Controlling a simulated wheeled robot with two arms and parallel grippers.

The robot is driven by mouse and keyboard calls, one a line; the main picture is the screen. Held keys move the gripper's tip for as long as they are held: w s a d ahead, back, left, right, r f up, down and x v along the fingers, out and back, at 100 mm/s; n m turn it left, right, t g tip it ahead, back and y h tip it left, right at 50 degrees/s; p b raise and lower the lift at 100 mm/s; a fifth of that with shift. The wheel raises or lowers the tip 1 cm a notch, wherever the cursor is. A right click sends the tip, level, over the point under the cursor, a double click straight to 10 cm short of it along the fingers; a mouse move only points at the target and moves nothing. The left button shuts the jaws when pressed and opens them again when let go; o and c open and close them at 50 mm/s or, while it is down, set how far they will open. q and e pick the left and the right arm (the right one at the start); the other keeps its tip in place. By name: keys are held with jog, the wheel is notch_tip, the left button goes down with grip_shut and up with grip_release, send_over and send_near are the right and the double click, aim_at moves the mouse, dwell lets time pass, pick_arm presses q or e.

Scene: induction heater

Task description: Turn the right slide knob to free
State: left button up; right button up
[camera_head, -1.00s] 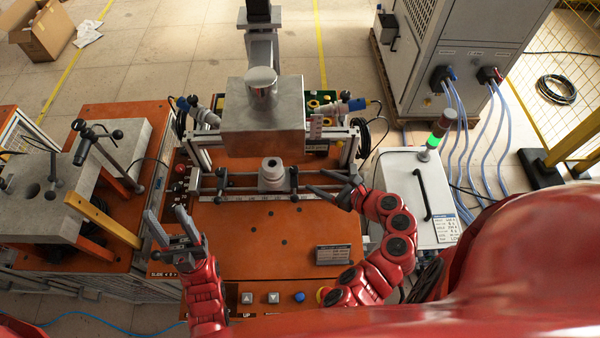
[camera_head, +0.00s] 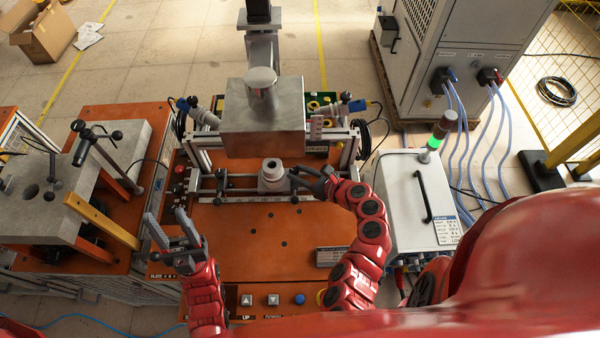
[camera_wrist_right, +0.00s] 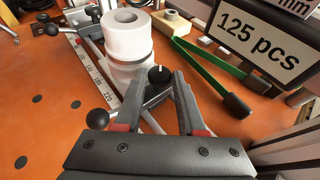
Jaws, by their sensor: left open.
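The right slide knob (camera_wrist_right: 158,73) shows in the right wrist view as a dark round head, between and close to the fingertips of my right gripper (camera_wrist_right: 164,82). A dark ball (camera_wrist_right: 97,118) sits to its left, close to the gripper. The fingers are apart; I cannot tell whether they touch the knob. In the head view my right gripper (camera_head: 300,177) is at the right end of the slide rail, partly covering the knob. My left gripper (camera_head: 166,214) is open and empty over the left front of the orange table.
A white ringed cylinder (camera_head: 272,176) stands just left of my right gripper. The metal block (camera_head: 262,125) overhangs behind it.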

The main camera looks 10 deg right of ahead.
grip_shut()
jog(key=shift+d, duration=0.1)
jog(key=shift+w+d+f+n+g+y+b, duration=0.15)
jog(key=shift+w+f+n+g+y+b, duration=0.1)
jog(key=shift+n+g+y+b, duration=0.5)
jog(key=shift+w+d+r+n+g+y+b, duration=0.15)
jog(key=shift+n+g+y+b, duration=0.55)
jog(key=shift+n, duration=0.35)
jog(key=shift+r+n+g+y+b, duration=0.1)
jog(key=shift+n+g+y+b, duration=0.35)
jog(key=shift+n+g, duration=0.75)
jog(key=o, duration=0.6)
grip_release()
jog(key=shift+c, duration=0.2)
